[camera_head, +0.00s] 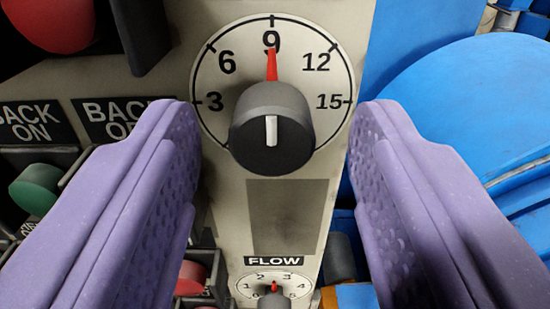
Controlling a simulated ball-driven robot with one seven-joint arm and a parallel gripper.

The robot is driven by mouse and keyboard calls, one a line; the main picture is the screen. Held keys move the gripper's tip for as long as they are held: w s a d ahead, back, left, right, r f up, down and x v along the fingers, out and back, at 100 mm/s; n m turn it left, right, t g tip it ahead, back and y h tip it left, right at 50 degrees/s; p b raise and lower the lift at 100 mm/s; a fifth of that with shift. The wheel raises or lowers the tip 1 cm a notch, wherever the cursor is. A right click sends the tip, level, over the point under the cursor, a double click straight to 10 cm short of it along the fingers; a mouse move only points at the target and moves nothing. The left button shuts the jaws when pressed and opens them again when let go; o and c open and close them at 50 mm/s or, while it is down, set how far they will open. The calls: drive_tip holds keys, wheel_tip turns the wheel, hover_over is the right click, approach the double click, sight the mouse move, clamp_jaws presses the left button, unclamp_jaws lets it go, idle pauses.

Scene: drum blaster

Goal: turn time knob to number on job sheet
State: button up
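The time knob (271,128) is a dark grey round knob with a white mark on its face and a red pointer (271,66). It sits on a white dial plate (205,72) numbered 3, 6, 9, 12 and 15. The red pointer stands at 9. My gripper (275,125) has two purple padded fingers, spread wide apart. One finger is left of the knob and one right, with gaps to the knob on both sides. No job sheet shows in this view.
A smaller FLOW dial (240,287) with its own knob (272,300) lies below. A green button (36,188) and red buttons (190,278) are at the left, with BACK ON and BACK labels. A large blue rounded body (460,105) fills the right.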

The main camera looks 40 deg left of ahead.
drive_tip(key=b+v, duration=0.2)
drive_tip(key=v, duration=0.5)
drive_tip(key=shift+s+d, duration=0.2)
drive_tip(key=shift+s, duration=0.1)
wheel_tip(320, 180, up, 4)
drive_tip(key=s+d+m+t+h+b, duration=0.2)
drive_tip(key=m+t+h+b, duration=0.25)
drive_tip(key=h+b, duration=1.25)
drive_tip(key=s+a+f+m+g+y+b, duration=0.1)
drive_tip(key=s+a+f+g+y+b, duration=0.1)
drive_tip(key=s+b, duration=0.8)
drive_tip(key=s+a+f+m+g+y+b, duration=0.1)
drive_tip(key=s+a+y+b, duration=0.3)
drive_tip(key=s+b, duration=0.5)
drive_tip(key=f+b, duration=0.1)
drive_tip(key=b, duration=0.2)
drive_tip(key=shift+s+a+m+g+b, duration=0.35)
drive_tip(key=shift+s+a, duration=0.05)
